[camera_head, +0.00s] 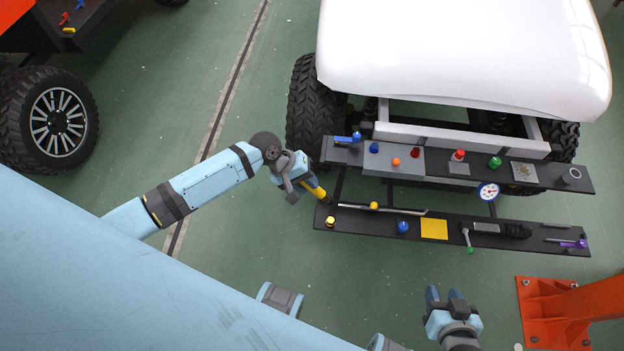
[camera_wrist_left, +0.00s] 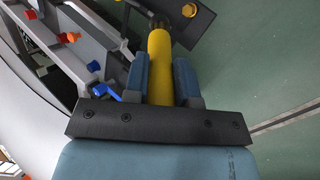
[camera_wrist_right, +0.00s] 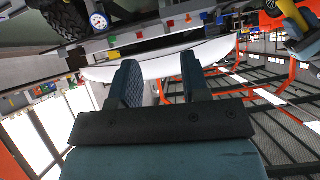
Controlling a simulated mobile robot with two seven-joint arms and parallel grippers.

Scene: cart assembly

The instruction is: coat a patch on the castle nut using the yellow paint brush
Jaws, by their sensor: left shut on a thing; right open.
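My left gripper (camera_head: 303,181) is shut on the yellow paint brush (camera_head: 317,190) at the left end of the lower dark shelf. In the left wrist view the yellow handle (camera_wrist_left: 160,65) lies between the two fingers and points away from the palm, its dark tip over the shelf. A small gold nut-like piece (camera_head: 330,221), which looks like the castle nut, sits on that shelf. It also shows in the left wrist view (camera_wrist_left: 189,10), beside the tip with a small gap. I see no clear coating on it. My right gripper (camera_head: 445,298) is open and empty, in front of the shelf.
The lower shelf (camera_head: 365,228) also holds a thin rod, a yellow square (camera_head: 434,229), a blue knob (camera_head: 403,227) and tools. The upper shelf (camera_head: 545,177) carries coloured knobs and a dark ring (camera_head: 571,175). A white-bodied cart (camera_head: 460,50) stands behind. An orange post base (camera_head: 545,310) is at lower right.

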